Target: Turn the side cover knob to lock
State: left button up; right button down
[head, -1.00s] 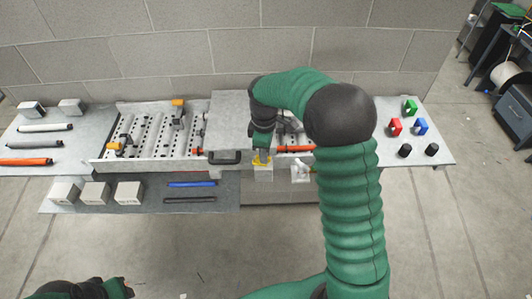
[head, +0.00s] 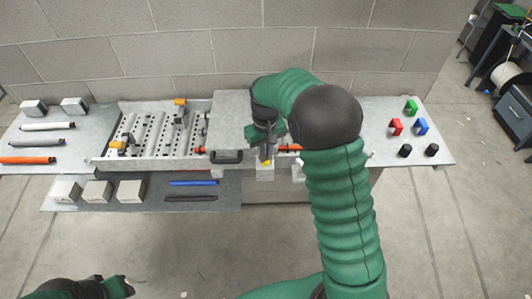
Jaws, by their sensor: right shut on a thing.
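My right arm covers much of the area right of the knob. My left gripper (head: 122,288) is at the bottom left edge, far from the bench, and its fingers do not show clearly.
A black handle (head: 227,157) sits just left of the knob. A perforated tray (head: 150,130) with orange-tipped fixtures lies further left. White blocks (head: 97,191) and a blue rod (head: 194,183) lie on the lower shelf. Red, green and blue parts (head: 396,127) stand at the right.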

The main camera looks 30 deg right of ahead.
pick_arm(q)
jog(key=shift+a+r, duration=0.1)
jog(key=shift+r, duration=0.2)
pick_arm(e)
jog(key=m, duration=0.4)
jog(key=shift+w+r+m, duration=0.2)
jog(key=shift+w+m, duration=0.05)
jog(key=shift+m, duration=0.15)
jog(key=c, duration=1.6)
grip_release()
pick_arm(q)
jog(key=shift+w+f, duration=0.1)
jog(key=shift+w, duration=0.25)
pick_arm(e)
jog(key=shift+o, duration=0.7)
jog(key=shift+w+d+f, duration=0.1)
jog(key=shift+f, duration=0.15)
